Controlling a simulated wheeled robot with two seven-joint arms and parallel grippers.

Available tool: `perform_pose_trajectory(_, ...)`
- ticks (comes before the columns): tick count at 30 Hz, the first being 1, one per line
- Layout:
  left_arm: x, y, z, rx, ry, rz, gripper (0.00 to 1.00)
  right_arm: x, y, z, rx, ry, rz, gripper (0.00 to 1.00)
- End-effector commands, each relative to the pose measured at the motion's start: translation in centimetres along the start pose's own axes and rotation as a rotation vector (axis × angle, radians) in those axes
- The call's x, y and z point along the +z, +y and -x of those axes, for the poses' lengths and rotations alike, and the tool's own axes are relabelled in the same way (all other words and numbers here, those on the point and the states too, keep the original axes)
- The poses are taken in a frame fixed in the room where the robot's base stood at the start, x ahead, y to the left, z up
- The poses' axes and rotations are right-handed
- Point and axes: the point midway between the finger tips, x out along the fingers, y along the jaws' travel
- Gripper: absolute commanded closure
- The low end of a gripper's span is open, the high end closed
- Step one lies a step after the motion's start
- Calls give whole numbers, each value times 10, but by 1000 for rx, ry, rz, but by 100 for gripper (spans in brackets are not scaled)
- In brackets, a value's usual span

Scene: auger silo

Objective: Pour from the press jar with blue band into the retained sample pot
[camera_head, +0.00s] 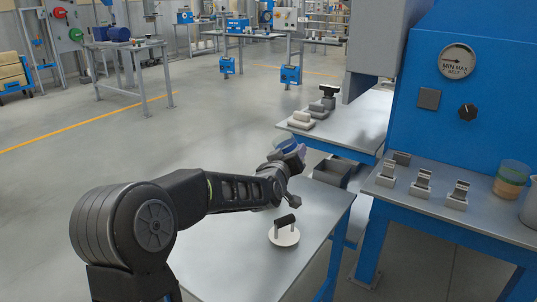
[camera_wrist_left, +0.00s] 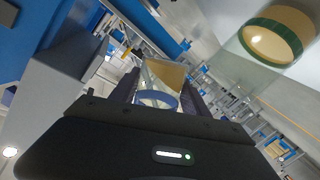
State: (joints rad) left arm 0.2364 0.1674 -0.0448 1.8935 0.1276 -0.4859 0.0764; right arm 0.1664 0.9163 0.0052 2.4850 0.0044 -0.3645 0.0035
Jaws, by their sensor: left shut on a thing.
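The press jar with blue band (camera_head: 289,146) is held in my left gripper (camera_head: 290,160), above the far end of the near table. In the left wrist view the clear jar (camera_wrist_left: 158,98) sits between the two fingers, with its blue band towards the camera and tan material inside. The jar looks tilted. My left gripper is shut on it. I cannot tell for sure which vessel is the retained sample pot; a pale grey vessel (camera_head: 531,208) is cut off at the right edge. My right gripper is not in view.
A clear jar with green band (camera_head: 512,178) and tan contents stands on the right bench (camera_head: 460,215), beside several grey blocks. A white disc with black handle (camera_head: 284,236) lies on the near table (camera_head: 235,262). A grey open bin (camera_head: 332,172) is beyond that table.

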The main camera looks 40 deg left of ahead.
Motion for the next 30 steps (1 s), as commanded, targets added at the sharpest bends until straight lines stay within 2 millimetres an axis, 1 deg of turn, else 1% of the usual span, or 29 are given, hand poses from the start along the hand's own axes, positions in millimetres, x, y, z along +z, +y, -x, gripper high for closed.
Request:
perform_pose_trajectory(1, -8, 2, 2, -12, -2, -39, 96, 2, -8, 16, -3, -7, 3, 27)
perform_pose_trajectory(6, -11, -3, 2, -43, -4, -198, 96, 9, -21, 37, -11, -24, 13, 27)
perform_pose_trajectory(10, -12, -7, 2, -65, -6, -316, 96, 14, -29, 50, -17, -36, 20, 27)
perform_pose_trajectory(11, -5, -11, 1, -63, -3, -309, 96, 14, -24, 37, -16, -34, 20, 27)
perform_pose_trajectory(17, -8, -10, 1, -63, -3, -305, 96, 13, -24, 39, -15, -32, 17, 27)
perform_pose_trajectory(20, -12, -8, 2, -62, -2, -304, 96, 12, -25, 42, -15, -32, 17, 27)
perform_pose_trajectory(27, -30, 2, 4, -63, -1, -301, 96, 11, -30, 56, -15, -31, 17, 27)
perform_pose_trajectory(30, -34, 4, 5, -63, -2, -301, 96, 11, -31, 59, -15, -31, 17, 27)
